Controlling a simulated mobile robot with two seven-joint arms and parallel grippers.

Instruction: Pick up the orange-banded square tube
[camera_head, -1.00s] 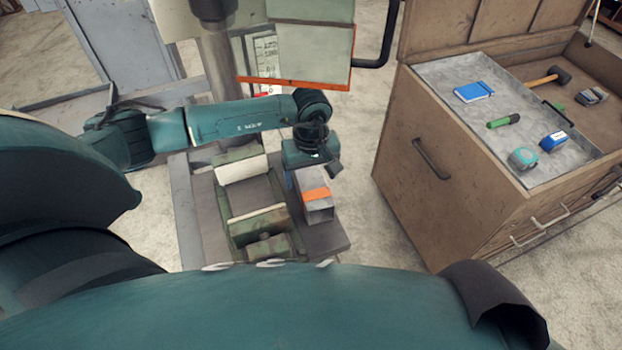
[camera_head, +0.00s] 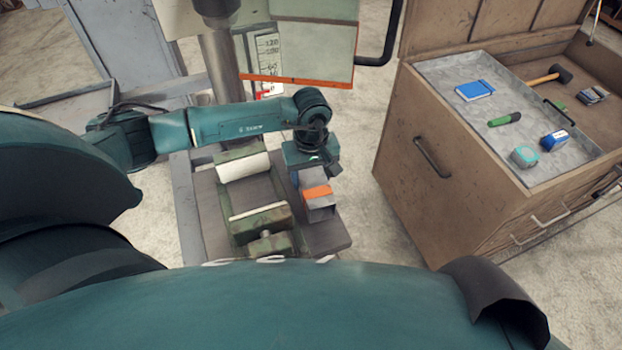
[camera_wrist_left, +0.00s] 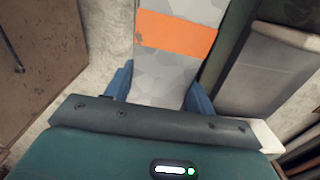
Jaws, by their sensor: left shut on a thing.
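The orange-banded square tube (camera_head: 318,204) is grey metal with an orange band, at the right side of the vise in the head view. My left gripper (camera_head: 308,179) is over the tube's far end. In the left wrist view the tube (camera_wrist_left: 172,68) runs up from between the blue fingers of my left gripper (camera_wrist_left: 158,92), one finger on each side. The gripper is shut on the tube. I cannot tell if the tube still touches the surface below. My right gripper is not in view.
A green vise (camera_head: 258,222) with pale jaws stands left of the tube on a dark table (camera_head: 328,238). A machine head with an orange lower edge (camera_head: 300,79) hangs behind. A brown tool cabinet (camera_head: 440,180) with a tool tray stands at right, with floor between.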

